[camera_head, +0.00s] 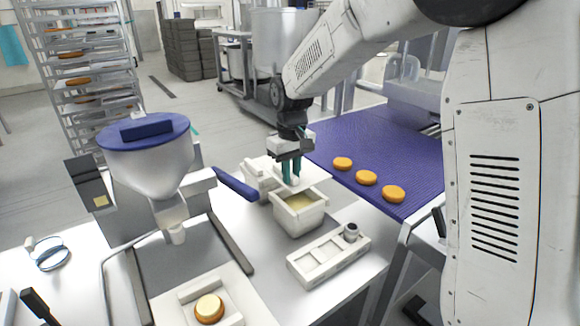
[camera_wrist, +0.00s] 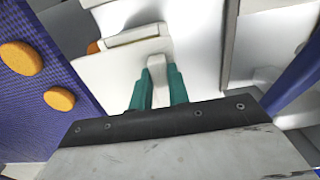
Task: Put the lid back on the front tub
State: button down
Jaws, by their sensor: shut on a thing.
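The front tub (camera_head: 299,218) is a white box on the pale worktop in the head view, open at the top with pale yellow filling showing. My gripper (camera_head: 291,180) has its teal fingers pointing down at the tub's far edge. In the wrist view my gripper (camera_wrist: 156,90) is shut on the raised white handle of a flat white lid (camera_wrist: 98,78). The lid is held at the far side of the tub opening and does not cover the filling seen in the head view. Whether the lid touches the rim cannot be told.
Another white container (camera_head: 252,184) stands close behind the front tub. A white tray with compartments (camera_head: 328,262) lies in front. A purple belt (camera_head: 385,150) with three round cakes is at the right. A blue-lidded hopper (camera_head: 150,155) stands at the left.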

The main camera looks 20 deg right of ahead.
notch_tip(320, 180, down, 7)
jog(key=shift+r, duration=0.15)
dwell(0.4)
jog(key=shift+s+f, duration=0.15)
jog(key=shift+f, duration=0.1)
dwell(1.3)
jog(key=c, duration=0.8)
grip_release()
jog(key=shift+o, duration=0.2)
jog(key=shift+r, duration=3.55)
jog(key=s+d+r+m, duration=0.1)
jog(key=s+d+r, duration=0.1)
jog(key=s, duration=0.9)
jog(key=s+d+r+m+t, duration=0.1)
jog(key=s+r, duration=0.3)
jog(key=s, duration=0.7)
jog(key=s+d+r+m, duration=0.1)
jog(key=s+d+r, duration=0.1)
jog(key=s, duration=1)
jog(key=shift+d+r+m, duration=0.3)
jog(key=shift+d+r, duration=0.1)
jog(key=shift+d, duration=0.4)
